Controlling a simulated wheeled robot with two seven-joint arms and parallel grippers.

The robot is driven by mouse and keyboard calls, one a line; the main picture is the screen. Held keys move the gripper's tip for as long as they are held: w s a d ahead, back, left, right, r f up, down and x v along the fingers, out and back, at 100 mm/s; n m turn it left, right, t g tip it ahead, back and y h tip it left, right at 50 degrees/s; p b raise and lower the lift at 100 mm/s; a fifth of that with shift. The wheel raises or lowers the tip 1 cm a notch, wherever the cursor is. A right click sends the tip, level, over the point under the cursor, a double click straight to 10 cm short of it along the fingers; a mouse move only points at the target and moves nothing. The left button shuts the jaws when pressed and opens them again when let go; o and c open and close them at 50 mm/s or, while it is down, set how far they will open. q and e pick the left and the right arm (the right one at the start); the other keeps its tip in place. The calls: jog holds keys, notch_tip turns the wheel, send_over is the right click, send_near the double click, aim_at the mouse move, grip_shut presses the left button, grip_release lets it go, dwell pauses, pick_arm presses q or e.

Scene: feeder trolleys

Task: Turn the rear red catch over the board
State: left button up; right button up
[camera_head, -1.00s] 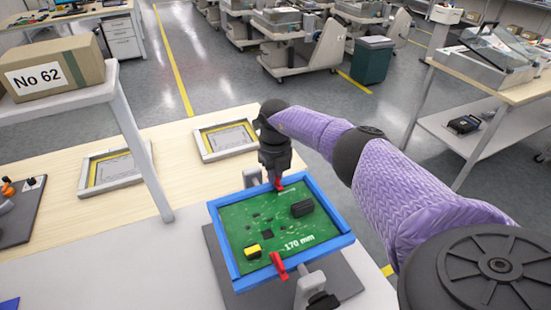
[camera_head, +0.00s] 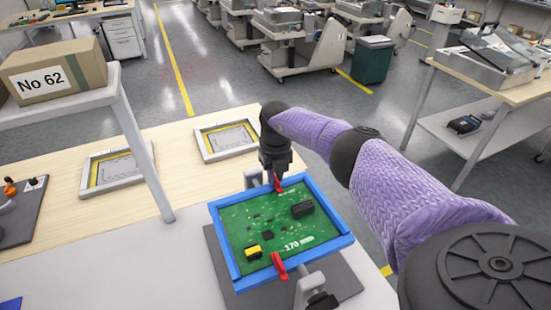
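The green board (camera_head: 282,226) sits in a blue frame (camera_head: 232,262) on a dark base plate. The rear red catch (camera_head: 278,184) is at the far edge of the frame, beside a grey clamp post (camera_head: 252,178). My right gripper (camera_head: 276,176) points down just above and behind this catch; its fingertips overlap the catch in the picture, and I cannot tell whether they are closed on it. The front red catch (camera_head: 279,265) lies at the near edge, its tip over the board's edge, by a second grey post (camera_head: 306,287). My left gripper is not in view.
Two yellow-edged frames (camera_head: 228,140) lie on the wooden table behind. A shelf with a box marked No 62 (camera_head: 58,72) stands at the left, its leg (camera_head: 146,160) rising from the table.

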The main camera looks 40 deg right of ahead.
aim_at(276, 177)
jog(key=o, duration=0.3)
jog(key=shift+o, duration=0.2)
notch_tip(276, 177, up, 9)
jog(key=shift+r+p, duration=0.1)
jog(key=shift+p, duration=1.1)
jog(key=shift+r, duration=0.35)
